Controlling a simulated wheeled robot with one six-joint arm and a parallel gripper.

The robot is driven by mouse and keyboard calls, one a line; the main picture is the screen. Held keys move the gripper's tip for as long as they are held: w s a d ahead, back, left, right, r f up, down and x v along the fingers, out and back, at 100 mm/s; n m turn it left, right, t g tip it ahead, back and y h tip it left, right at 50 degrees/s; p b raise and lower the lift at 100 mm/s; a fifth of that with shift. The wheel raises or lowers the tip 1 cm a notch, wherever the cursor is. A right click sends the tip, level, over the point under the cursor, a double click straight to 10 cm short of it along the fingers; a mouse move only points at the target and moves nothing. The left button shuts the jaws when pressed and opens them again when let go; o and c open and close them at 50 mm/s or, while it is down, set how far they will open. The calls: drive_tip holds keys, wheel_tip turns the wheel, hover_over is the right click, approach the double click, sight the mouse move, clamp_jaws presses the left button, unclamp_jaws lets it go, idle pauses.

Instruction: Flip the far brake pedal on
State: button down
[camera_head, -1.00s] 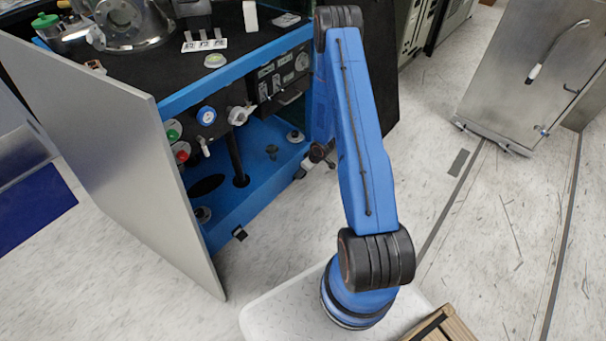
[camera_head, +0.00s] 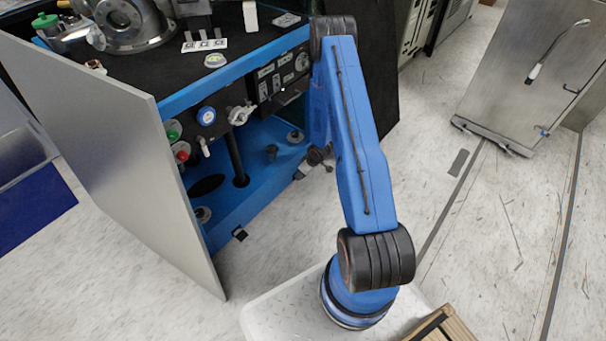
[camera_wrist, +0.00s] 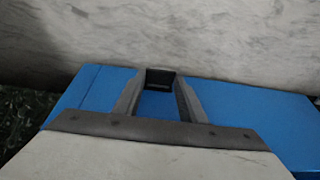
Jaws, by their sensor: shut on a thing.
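My gripper (camera_wrist: 160,88) shows in the wrist view over the blue cart base, its two fingers closing at the base's edge on a small dark block, which I take to be the far brake pedal (camera_wrist: 160,75). The block's shape is hard to make out. In the head view my blue arm hides most of the gripper, and the far lower corner of the blue cart (camera_head: 225,205) is partly covered by my arm and dark parts. The near black pedal (camera_head: 240,233) sticks out at the cart's near lower corner.
A large grey panel (camera_head: 110,150) stands along the cart's left side. Knobs, valves and metal vessels crowd the cart's upper part. A steel panel with a handle (camera_head: 530,75) stands at the right.

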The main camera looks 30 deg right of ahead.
drive_tip(key=shift+s+d+f+t+y, duration=0.1)
drive_tip(key=shift+s+f+t+y, duration=0.15)
drive_tip(key=shift+f+t, duration=0.35)
drive_tip(key=shift+s+d+f+t+y, duration=0.15)
drive_tip(key=shift+s+f+t, duration=0.1)
drive_tip(key=shift+f+t, duration=0.3)
drive_tip(key=shift+s+f+t+y, duration=0.1)
drive_tip(key=shift+f+t+y, duration=0.4)
drive_tip(key=shift+f+t, duration=0.55)
drive_tip(key=shift+r, duration=0.25)
drive_tip(key=c, duration=1.1)
unclamp_jaws()
drive_tip(key=v, duration=1.7)
drive_tip(key=shift+s+f, duration=0.1)
drive_tip(key=shift+s, duration=0.3)
